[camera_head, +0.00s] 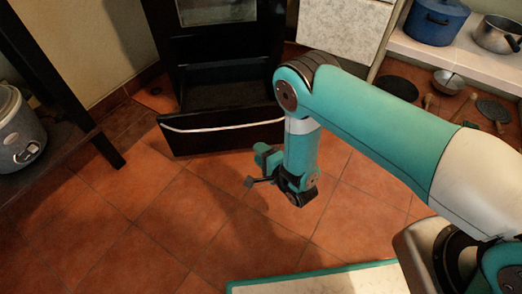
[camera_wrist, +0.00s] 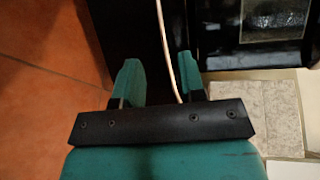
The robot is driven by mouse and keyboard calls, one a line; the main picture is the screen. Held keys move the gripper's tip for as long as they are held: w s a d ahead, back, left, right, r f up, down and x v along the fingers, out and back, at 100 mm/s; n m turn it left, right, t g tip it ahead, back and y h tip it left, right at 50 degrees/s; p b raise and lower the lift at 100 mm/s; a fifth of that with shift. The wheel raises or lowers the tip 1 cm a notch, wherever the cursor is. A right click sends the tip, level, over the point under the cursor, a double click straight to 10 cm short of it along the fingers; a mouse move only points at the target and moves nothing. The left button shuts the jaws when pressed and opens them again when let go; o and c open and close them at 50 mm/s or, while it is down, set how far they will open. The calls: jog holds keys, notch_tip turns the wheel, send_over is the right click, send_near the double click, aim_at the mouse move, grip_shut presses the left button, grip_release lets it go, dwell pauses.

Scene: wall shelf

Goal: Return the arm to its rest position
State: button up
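My arm (camera_head: 385,117) reaches in from the right and bends down at the elbow, with the forearm hanging in front of a dark cabinet. My gripper (camera_head: 257,170) is at its lower end, over the tiled floor, near the right end of an open drawer (camera_head: 220,137). In the wrist view, my gripper's two teal fingers (camera_wrist: 160,75) stand apart with nothing held between them. The drawer's pale handle (camera_wrist: 164,45) shows as a thin line passing between and beyond the fingers. I cannot tell the exact gap between gripper and handle.
The dark cabinet (camera_head: 228,47) stands at the back with its drawer pulled out. A dark table with a rice cooker (camera_head: 20,130) is at the left. A shelf with a blue pot (camera_head: 436,20) and a saucepan (camera_head: 497,35) is upper right, with pans hanging below.

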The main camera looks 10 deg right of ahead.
dwell(0.5)
jog(key=w+a+r+n+g+h, duration=0.1)
jog(key=w+r+n, duration=0.15)
jog(key=r, duration=0.45)
jog(key=w+r+n+g+h, duration=0.1)
jog(key=w+r+g, duration=0.15)
jog(key=r, duration=0.35)
jog(key=s+d+r+n+g+p, duration=0.1)
jog(key=s+r+n+g+p, duration=0.2)
jog(key=r, duration=0.9)
jog(key=s+d+r+n+g+h, duration=0.1)
jog(key=s+d+r+n+g, duration=0.15)
jog(key=s+r+n, duration=0.5)
jog(key=s+d+r+n+g, duration=0.2)
jog(key=s+d+r, duration=0.25)
jog(key=s, duration=0.55)
jog(key=s+d+r+n+g+h, duration=0.1)
jog(key=s+d+r+n+g, duration=0.25)
jog(key=s+r, duration=0.4)
notch_tip(320, 180, up, 36)
jog(key=s+p, duration=0.1)
jog(key=p, duration=3.7)
jog(key=shift+s+a+f+t, duration=0.15)
jog(key=shift+a+t, duration=0.2)
jog(key=shift+a, duration=0.05)
